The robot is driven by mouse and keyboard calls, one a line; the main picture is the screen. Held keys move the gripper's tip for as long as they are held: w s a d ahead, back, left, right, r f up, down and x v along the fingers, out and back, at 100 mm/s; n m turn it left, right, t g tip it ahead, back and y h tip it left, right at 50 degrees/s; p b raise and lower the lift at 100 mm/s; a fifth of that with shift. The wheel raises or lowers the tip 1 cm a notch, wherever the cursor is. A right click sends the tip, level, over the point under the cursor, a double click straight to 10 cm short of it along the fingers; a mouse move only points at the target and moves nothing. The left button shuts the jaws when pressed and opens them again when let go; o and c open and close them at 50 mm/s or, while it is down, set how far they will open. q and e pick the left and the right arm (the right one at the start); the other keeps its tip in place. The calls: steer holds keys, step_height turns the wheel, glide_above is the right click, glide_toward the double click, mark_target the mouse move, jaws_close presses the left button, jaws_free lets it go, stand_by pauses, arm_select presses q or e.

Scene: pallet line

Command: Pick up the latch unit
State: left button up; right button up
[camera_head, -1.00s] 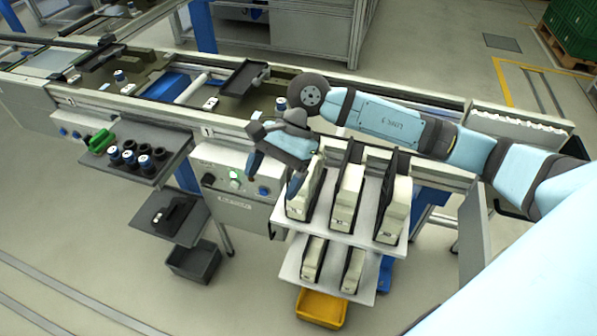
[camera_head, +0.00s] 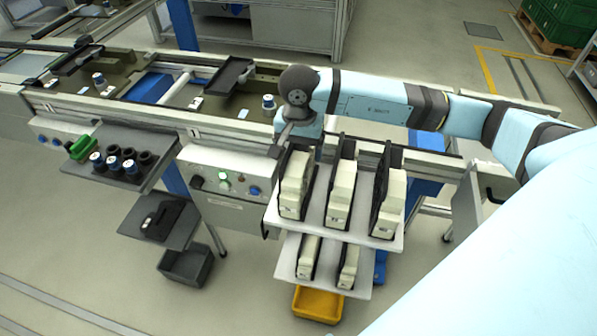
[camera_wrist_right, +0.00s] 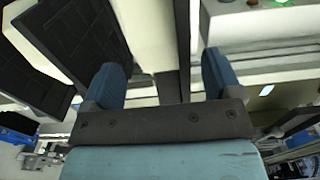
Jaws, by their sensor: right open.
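Cream-coloured units stand upright in dark holders on the upper shelf: a left one (camera_head: 295,186), a middle one (camera_head: 341,194) and a right one (camera_head: 388,206). Two more, a left one (camera_head: 309,258) and a right one (camera_head: 348,267), stand on the lower shelf. No label tells me which is the latch unit. My right gripper (camera_head: 280,146) is by the back left corner of the upper shelf, partly hidden by its own wrist. In the right wrist view its two blue fingers (camera_wrist_right: 163,72) are apart with nothing held between them. My left gripper is out of view.
A control box (camera_head: 226,196) with a lit green button is left of the shelves. A dark tray (camera_head: 122,172) holds several black and blue-topped parts and a green piece. A yellow bin (camera_head: 318,304) sits below. The conveyor line (camera_head: 215,120) runs behind.

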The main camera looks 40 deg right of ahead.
mark_target(298, 153)
steer(key=f, duration=0.3)
steer(key=f+p, duration=0.1)
steer(key=f, duration=0.1)
steer(key=shift+w+d, duration=0.1)
steer(key=shift+w, duration=0.15)
steer(key=c, duration=1.3)
steer(key=shift+c, duration=0.9)
steer(key=shift+r, duration=0.15)
